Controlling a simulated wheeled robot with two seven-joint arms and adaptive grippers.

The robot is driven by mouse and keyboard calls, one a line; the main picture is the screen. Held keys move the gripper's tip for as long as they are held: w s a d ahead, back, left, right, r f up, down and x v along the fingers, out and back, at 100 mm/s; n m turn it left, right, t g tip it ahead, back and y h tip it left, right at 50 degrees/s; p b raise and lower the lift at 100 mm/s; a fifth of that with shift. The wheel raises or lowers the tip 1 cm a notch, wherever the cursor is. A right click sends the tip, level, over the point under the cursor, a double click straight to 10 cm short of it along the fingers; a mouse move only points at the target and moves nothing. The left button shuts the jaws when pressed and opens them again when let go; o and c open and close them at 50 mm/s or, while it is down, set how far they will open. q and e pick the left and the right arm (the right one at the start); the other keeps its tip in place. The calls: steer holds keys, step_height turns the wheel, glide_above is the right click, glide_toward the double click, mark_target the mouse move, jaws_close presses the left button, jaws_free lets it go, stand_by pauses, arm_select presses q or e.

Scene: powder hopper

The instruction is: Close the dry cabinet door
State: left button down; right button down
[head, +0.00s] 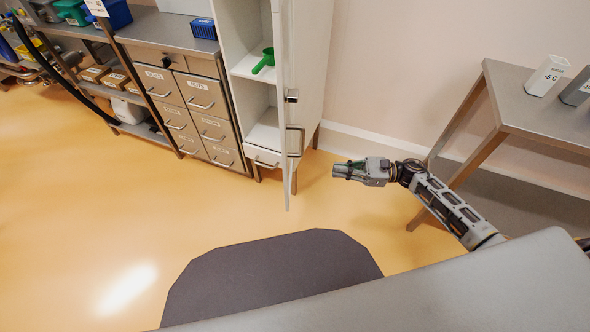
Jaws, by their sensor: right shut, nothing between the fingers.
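The dry cabinet (313,60) is a tall white unit at the top middle of the head view. Its door (282,100) stands open and shows nearly edge-on, jutting out toward me. A metal handle (295,141) is on the door's right-hand side. Shelves show inside to the left of the door, with a green scoop (264,61) on one of them. My right gripper (340,170) is shut and empty, to the right of the door's lower part and apart from it in the picture. My left gripper is out of view.
A metal drawer cabinet (190,105) stands left of the dry cabinet. A dark mat (270,272) lies on the open orange floor in front.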

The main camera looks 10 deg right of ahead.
steer(key=shift+a, duration=0.1)
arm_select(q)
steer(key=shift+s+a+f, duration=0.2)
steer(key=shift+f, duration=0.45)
arm_select(e)
steer(key=x, duration=1.3)
steer(key=shift+w+a, duration=0.15)
steer(key=shift+a, duration=0.2)
steer(key=shift+a, duration=0.1)
